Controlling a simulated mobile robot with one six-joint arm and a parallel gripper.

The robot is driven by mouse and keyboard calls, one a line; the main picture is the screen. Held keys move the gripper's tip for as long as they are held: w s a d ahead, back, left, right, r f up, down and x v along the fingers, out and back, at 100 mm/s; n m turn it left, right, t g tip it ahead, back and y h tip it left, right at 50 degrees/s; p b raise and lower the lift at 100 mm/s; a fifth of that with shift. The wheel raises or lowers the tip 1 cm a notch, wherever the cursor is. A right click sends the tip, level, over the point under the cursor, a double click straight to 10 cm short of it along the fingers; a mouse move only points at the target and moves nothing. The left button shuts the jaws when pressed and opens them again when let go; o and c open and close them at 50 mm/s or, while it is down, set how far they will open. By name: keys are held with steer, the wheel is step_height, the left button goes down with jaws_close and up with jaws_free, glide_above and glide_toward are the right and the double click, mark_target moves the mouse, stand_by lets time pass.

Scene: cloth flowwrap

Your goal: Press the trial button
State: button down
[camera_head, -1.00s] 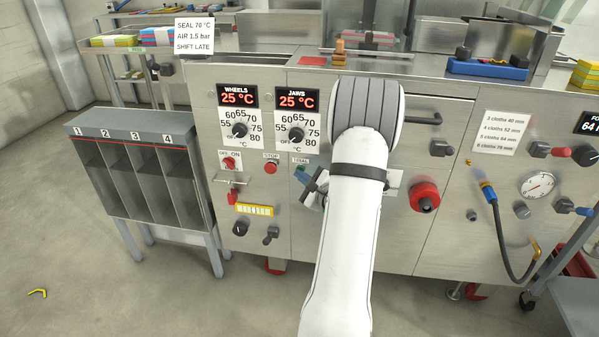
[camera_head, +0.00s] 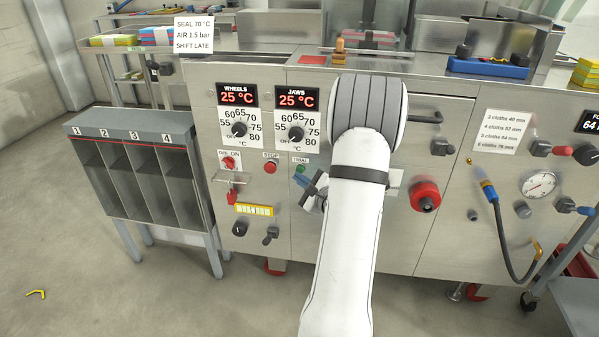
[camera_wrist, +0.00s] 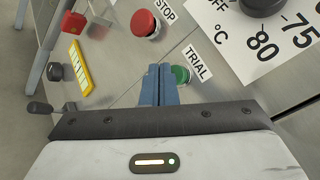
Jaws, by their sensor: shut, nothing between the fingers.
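The green trial button (camera_head: 300,168) sits on the steel machine front under its TRIAL label, right of the red stop button (camera_head: 270,168). In the wrist view the trial button (camera_wrist: 180,74) shows just right of my fingertips, its left edge close to or partly behind them. My gripper (camera_head: 309,187) is shut and empty, its blue fingers just below the button in the head view. The fingertips also show in the wrist view (camera_wrist: 160,70). I cannot tell whether they touch the panel. My arm hides part of the panel to the right.
Temperature knobs (camera_head: 296,134) are above the buttons. A red off/on switch (camera_head: 229,163) and a yellow strip (camera_head: 254,210) lie to the left. A large red knob (camera_head: 425,197) is to the right. A four-slot stand (camera_head: 120,128) stands at the left.

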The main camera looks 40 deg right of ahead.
steer(key=s+a+b, duration=0.1)
steer(key=s+a, duration=0.2)
steer(key=shift+s+a+b, duration=0.15)
steer(key=shift+a+b, duration=0.15)
steer(key=shift+a, duration=0.1)
stand_by(0.9)
